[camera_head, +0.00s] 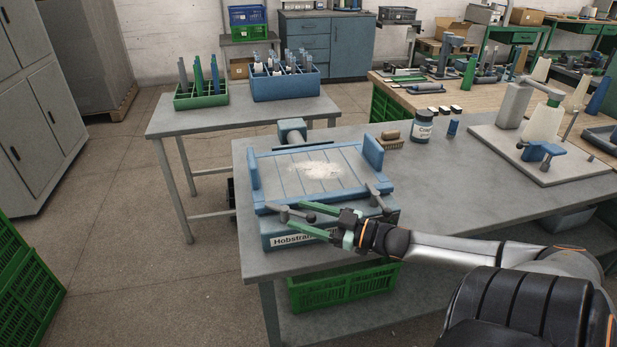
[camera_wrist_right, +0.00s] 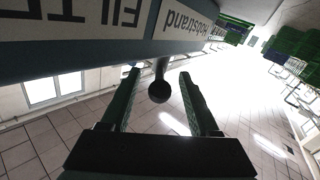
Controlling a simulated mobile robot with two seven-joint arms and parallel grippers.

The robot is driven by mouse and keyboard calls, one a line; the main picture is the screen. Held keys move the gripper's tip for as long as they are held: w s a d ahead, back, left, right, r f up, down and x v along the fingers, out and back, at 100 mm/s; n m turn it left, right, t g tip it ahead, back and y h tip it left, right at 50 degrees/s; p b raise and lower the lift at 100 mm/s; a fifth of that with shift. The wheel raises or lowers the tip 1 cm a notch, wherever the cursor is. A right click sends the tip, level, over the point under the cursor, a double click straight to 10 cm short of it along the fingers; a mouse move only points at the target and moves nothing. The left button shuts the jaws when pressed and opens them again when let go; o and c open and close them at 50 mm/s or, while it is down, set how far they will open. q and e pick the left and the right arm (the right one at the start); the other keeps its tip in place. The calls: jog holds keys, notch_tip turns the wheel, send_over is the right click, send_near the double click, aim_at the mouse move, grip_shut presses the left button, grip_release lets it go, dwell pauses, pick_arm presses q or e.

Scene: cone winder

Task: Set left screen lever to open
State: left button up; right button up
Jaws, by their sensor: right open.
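The blue screen unit (camera_head: 315,178) stands on the grey table, with a "Hobstrand" label on its front. Its left screen lever (camera_head: 286,212) is at the front left corner; the lever's arm lies roughly sideways toward a dark round knob. My right gripper (camera_head: 293,217) is open in front of the unit, with its green fingers on either side of the lever knob. In the right wrist view the knob (camera_wrist_right: 159,92) hangs between the open fingers (camera_wrist_right: 160,75), with visible gaps on both sides. My left gripper is not in view.
A second lever (camera_head: 378,197) is at the unit's front right corner, near my right wrist. Pale powder (camera_head: 322,170) lies on the unit's slatted top. A brush (camera_head: 391,138) and a jar (camera_head: 422,128) stand behind right. A green crate (camera_head: 340,288) is below the table.

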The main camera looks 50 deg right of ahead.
pick_arm(q)
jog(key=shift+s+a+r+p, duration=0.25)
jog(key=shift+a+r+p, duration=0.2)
jog(key=shift+p, duration=0.35)
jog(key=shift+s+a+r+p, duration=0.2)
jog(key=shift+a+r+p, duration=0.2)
jog(key=shift+p, duration=0.35)
pick_arm(e)
jog(key=v, duration=1.2)
jog(key=shift+s, duration=0.3)
jog(key=shift+d, duration=0.1)
